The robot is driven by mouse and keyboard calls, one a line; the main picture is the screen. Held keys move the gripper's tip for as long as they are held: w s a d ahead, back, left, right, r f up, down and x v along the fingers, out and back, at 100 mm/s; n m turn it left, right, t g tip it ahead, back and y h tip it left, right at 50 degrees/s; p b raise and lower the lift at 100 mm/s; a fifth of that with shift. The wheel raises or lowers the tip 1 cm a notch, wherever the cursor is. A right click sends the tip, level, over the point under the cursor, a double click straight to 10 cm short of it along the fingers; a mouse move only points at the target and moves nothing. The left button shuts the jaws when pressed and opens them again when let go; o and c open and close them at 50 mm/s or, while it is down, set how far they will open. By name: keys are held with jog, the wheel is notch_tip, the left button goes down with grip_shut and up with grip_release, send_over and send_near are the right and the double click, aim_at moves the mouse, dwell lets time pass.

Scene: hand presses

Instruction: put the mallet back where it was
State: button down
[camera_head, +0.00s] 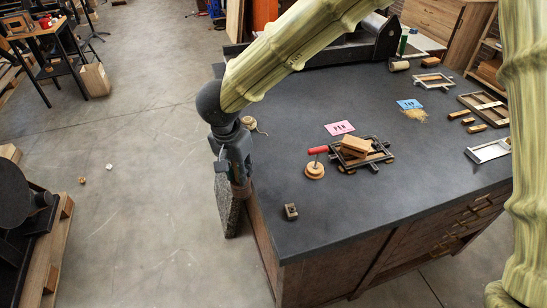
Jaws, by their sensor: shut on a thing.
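My gripper (236,165) hangs at the bench's left edge, fingers pointing down. It is shut on a brown thing (241,189), which looks like part of the mallet. Most of it is hidden by the fingers, so its full shape and tilt cannot be told. It shows against the bench's left edge; whether it touches the bench cannot be told. A grey speckled slab (228,208) shows just below the gripper, beside the bench; whether it touches the held thing is unclear.
The dark bench top (285,115) has free room at its middle.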

jog(key=w+d+f+p, duration=0.1)
jog(key=w+d, duration=0.2)
jog(key=w+d+f+p, duration=0.2)
jog(key=w+d, duration=0.1)
jog(key=w+d+f+p, duration=0.1)
jog(key=w+d+f, duration=0.1)
jog(key=w, duration=0.1)
jog(key=shift+w+d+p, duration=0.15)
jog(key=shift+d+p, duration=0.15)
jog(key=shift+d, duration=0.1)
dwell(0.4)
jog(key=c, duration=1.3)
grip_release()
jog(key=shift+f, duration=0.1)
